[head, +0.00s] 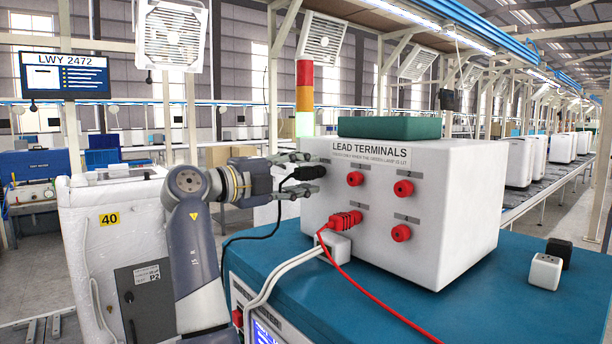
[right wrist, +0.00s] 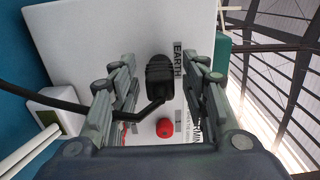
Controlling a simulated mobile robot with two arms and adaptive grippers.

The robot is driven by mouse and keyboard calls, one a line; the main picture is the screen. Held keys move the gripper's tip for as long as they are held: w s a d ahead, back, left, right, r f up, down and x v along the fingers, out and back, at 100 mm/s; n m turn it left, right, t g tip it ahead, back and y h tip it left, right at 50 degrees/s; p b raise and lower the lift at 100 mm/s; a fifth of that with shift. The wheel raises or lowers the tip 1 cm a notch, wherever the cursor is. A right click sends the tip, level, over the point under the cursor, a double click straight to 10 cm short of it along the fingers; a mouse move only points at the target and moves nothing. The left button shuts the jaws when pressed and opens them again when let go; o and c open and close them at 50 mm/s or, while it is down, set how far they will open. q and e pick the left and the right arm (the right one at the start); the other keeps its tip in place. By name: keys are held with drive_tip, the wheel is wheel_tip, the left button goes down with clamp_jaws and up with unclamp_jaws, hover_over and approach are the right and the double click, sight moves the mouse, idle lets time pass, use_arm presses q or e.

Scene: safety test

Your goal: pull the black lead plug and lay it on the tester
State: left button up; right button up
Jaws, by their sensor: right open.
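The black lead plug (right wrist: 160,78) sits against the white box beside the EARTH label, its cable bending away to the left in the right wrist view. In the head view the plug (head: 296,182) is partly covered by fingers. My right gripper (head: 302,174) is open, with one finger on each side of the plug; I cannot tell if they touch it. My left gripper is out of view.
A red plug (head: 345,219) with a red lead sits in the box front, near red sockets (head: 355,179) and a white plug (head: 333,243). A teal block (head: 390,128) lies on top. The stack light's green segment (head: 305,124) glows. White and black blocks (head: 545,271) stand right.

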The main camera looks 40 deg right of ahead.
sight(296, 175)
clamp_jaws()
drive_tip(key=shift+a+f, duration=0.1)
drive_tip(key=shift+a, duration=0.1)
drive_tip(key=shift+a, duration=0.2)
drive_tip(key=shift+w+a+b, duration=0.15)
drive_tip(key=shift+w+a, duration=0.05)
drive_tip(key=shift+a, duration=1.1)
drive_tip(key=shift+w+a+b, duration=0.15)
drive_tip(key=shift+a, duration=1.15)
